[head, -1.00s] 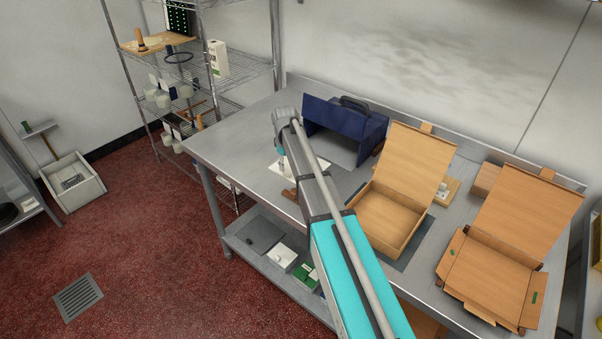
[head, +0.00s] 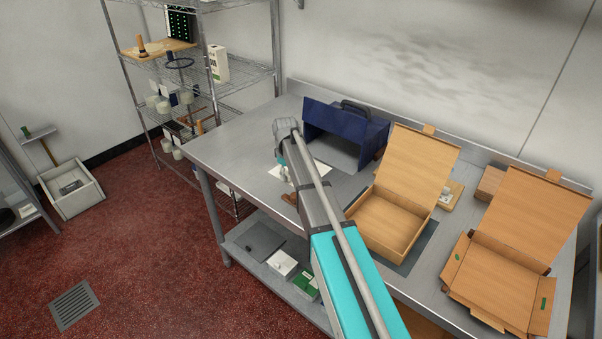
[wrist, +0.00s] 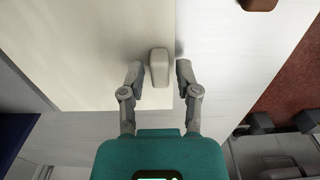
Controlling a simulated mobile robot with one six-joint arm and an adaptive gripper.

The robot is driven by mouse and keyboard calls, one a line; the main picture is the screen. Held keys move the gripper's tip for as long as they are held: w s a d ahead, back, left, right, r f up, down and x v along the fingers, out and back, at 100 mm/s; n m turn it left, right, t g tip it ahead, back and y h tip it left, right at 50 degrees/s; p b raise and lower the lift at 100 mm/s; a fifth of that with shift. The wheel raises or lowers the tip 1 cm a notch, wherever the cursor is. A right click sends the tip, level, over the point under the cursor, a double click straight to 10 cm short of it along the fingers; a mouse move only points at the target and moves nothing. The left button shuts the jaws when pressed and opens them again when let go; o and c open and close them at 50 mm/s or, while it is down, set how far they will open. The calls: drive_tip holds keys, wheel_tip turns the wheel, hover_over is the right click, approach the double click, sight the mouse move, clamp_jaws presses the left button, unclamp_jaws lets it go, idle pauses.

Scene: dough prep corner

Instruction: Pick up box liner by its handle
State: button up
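The box liner (head: 318,169) is a flat pale sheet lying on the steel table in front of the blue open box. In the wrist view the liner (wrist: 85,60) fills the upper left, and its handle (wrist: 158,62), a small pale upright block, stands near its right edge. My gripper (wrist: 160,72) is open, with one finger on each side of the handle. Gaps show between both fingers and the handle, so it is not held. In the head view my gripper (head: 286,178) is over the sheet's left side, and my arm hides part of the liner.
The dark blue box (head: 345,135) stands just behind the liner. An open cardboard box (head: 388,222) and a flatter one (head: 500,275) stand to the right. A small brown piece (head: 289,199) lies in front of the liner. The table's left end (head: 225,150) is clear.

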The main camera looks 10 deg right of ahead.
clamp_jaws()
drive_tip(key=shift+r, duration=0.15)
drive_tip(key=shift+r+p, duration=1.85)
drive_tip(key=shift+p, duration=0.2)
